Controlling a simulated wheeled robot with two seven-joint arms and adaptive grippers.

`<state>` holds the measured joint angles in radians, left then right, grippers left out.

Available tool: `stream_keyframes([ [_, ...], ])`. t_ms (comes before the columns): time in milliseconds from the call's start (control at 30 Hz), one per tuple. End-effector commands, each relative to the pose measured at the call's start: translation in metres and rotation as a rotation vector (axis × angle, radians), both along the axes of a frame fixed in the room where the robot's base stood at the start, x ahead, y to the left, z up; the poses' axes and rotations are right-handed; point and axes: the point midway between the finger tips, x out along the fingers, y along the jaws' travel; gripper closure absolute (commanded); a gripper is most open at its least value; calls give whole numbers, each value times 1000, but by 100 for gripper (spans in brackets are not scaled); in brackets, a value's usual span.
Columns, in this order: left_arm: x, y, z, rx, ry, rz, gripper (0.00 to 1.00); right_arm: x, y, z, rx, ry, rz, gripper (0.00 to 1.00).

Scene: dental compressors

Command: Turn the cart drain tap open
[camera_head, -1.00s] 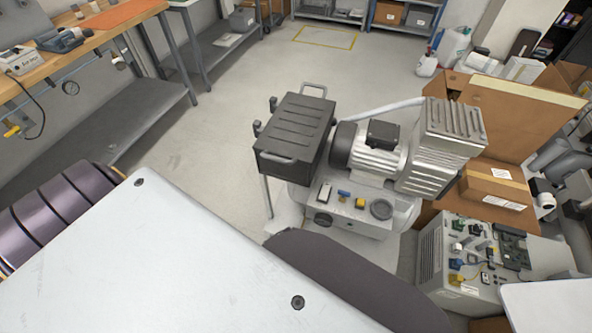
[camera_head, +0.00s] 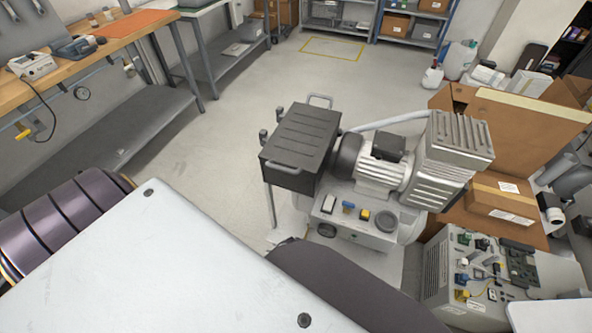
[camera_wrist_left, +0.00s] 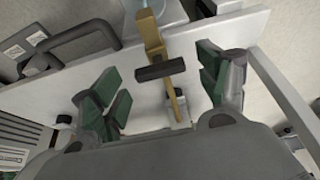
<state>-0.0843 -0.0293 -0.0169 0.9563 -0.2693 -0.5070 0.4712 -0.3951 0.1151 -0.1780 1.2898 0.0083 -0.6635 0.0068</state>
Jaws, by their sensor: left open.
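In the left wrist view a brass tap (camera_wrist_left: 153,38) with a dark crosswise handle (camera_wrist_left: 160,70) stands in front of a pale panel (camera_wrist_left: 245,30). My left gripper (camera_wrist_left: 163,82) is open, with its green-padded fingers on either side of the tap. Both fingers look apart from the handle, with a gap on each side. In the head view the compressor cart (camera_head: 355,232) carries a black ribbed case (camera_head: 300,137) and a silver motor (camera_head: 380,172). I cannot make out the tap or my left gripper in the head view. My right gripper is not in view.
An open cardboard box (camera_head: 520,135) and a grey unit with loose parts (camera_head: 455,285) stand right of the cart. A workbench (camera_head: 125,30) runs along the left wall. The floor (camera_head: 235,120) between bench and cart is clear.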

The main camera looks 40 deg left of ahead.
Motion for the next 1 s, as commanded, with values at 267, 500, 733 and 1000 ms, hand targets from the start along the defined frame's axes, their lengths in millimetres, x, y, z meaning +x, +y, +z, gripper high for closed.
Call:
stream_keyframes([
  [267, -5, -2, 12, -1, -1, 0, 25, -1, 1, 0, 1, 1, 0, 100],
  [500, -10, -3, 24, -1, 0, 0, 25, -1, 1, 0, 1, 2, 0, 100],
  [733, -15, -5, 37, -1, -1, 0, 25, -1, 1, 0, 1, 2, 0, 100],
  [1000, -22, -6, 52, -2, 0, 1, 25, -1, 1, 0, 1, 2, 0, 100],
])
